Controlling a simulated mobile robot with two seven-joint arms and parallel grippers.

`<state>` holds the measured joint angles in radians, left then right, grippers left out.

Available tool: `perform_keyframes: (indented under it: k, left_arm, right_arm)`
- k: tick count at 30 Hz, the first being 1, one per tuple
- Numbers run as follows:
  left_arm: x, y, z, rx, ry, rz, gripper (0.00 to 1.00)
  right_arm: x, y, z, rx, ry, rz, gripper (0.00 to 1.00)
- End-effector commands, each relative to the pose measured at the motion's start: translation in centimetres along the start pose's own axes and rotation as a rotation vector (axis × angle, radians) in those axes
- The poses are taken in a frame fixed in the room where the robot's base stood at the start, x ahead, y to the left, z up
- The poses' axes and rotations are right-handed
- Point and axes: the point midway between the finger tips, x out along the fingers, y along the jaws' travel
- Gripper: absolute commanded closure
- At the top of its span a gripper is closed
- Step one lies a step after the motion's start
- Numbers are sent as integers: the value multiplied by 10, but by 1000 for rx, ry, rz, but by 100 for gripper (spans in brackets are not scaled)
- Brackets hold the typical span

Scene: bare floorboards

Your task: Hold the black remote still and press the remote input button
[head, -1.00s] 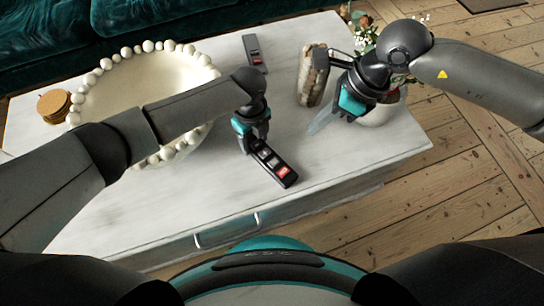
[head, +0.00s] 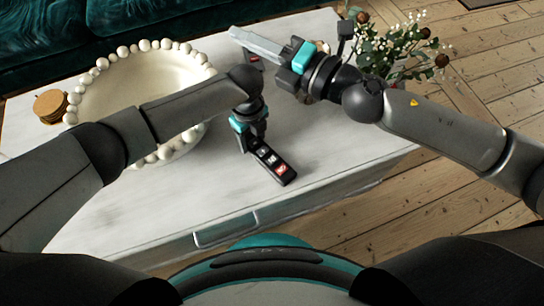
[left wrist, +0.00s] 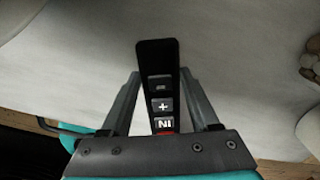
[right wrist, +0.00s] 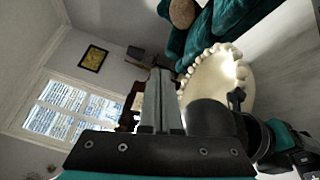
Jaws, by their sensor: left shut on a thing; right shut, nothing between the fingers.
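The black remote (head: 280,170) lies on the pale table, angled toward the front right, with labelled buttons and a red one near its front end. My left gripper (head: 252,146) is shut on it toward its back end. In the left wrist view the remote (left wrist: 156,60) sits between the two fingers, with minus, plus and "IN" buttons (left wrist: 163,124) showing; its red part is mostly hidden by the gripper. My right gripper (head: 232,33) is shut and empty, pointing left over the back of the table, well apart from the held remote. Its closed fingers show in the right wrist view (right wrist: 158,72).
A large beaded bowl (head: 120,85) stands at left, beside a coaster stack (head: 50,105). Flowers (head: 405,48) stand at back right. The table right of the held remote is clear.

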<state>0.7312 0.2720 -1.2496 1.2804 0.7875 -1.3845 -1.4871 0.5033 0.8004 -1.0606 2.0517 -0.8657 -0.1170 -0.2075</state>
Motion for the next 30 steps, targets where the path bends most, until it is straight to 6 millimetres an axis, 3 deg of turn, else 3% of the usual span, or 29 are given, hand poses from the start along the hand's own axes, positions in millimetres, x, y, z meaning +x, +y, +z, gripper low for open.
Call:
perform_keyframes:
  k: [7, 13, 17, 24, 27, 30]
  left_arm:
    - [0, 0, 0, 0, 0, 0, 100]
    - [0, 0, 0, 0, 0, 0, 100]
    - [0, 0, 0, 0, 0, 0, 100]
    - [0, 0, 0, 0, 0, 0, 100]
    - [0, 0, 0, 0, 0, 0, 100]
    - [0, 0, 0, 0, 0, 0, 100]
  right_arm:
    - [-5, -42, 8, 389, -302, -99, 100]
    - [-28, -93, -2, 683, -546, -237, 100]
    - [-51, -128, -21, 862, -702, -355, 100]
    - [-105, -181, -79, 1139, -976, -617, 100]
    - [-115, -183, -99, 1219, -1058, -675, 100]
    - [-105, -165, -104, 1279, -1104, -632, 100]
